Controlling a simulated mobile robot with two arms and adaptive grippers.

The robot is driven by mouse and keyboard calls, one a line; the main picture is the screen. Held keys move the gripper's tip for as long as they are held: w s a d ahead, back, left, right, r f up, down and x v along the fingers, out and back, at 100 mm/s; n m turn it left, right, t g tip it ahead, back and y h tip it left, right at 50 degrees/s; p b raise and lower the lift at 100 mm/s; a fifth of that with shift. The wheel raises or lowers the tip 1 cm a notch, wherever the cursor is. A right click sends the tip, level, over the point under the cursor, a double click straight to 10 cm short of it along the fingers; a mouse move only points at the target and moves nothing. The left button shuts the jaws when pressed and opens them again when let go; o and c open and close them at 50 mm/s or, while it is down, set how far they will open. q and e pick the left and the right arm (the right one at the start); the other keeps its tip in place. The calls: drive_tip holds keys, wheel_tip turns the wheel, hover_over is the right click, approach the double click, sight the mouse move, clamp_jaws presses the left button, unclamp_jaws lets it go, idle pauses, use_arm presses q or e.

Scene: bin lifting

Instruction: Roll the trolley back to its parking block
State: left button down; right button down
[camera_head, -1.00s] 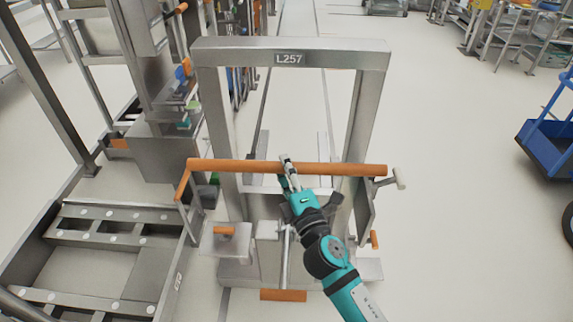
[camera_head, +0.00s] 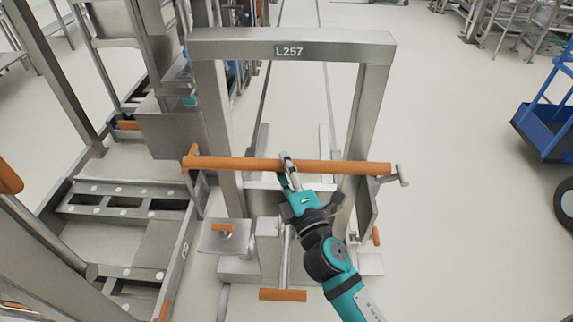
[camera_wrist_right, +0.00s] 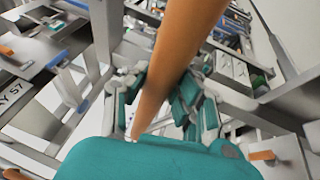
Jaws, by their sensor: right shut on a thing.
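The trolley is a grey metal frame with an upright portal labelled L257 (camera_head: 289,51) and an orange handle bar (camera_head: 340,168) across its near side. My right gripper (camera_head: 288,168) is shut around the middle of this bar. In the right wrist view the orange bar (camera_wrist_right: 178,55) runs between the fingers (camera_wrist_right: 155,95), which lie on both sides of it. My left gripper is not in view. I cannot make out which thing is the parking block.
A grey rack frame with a low step-like base (camera_head: 125,200) stands close on the left. An orange-ended part (camera_head: 8,177) shows at the left edge. A blue cart (camera_head: 545,125) stands at the right. The floor between trolley and blue cart is clear.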

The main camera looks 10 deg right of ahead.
idle(0.3)
drive_tip(key=c, duration=1)
unclamp_jaws()
drive_tip(key=v, duration=0.7)
drive_tip(key=shift+s, duration=0.25)
drive_tip(key=shift+c, duration=0.5)
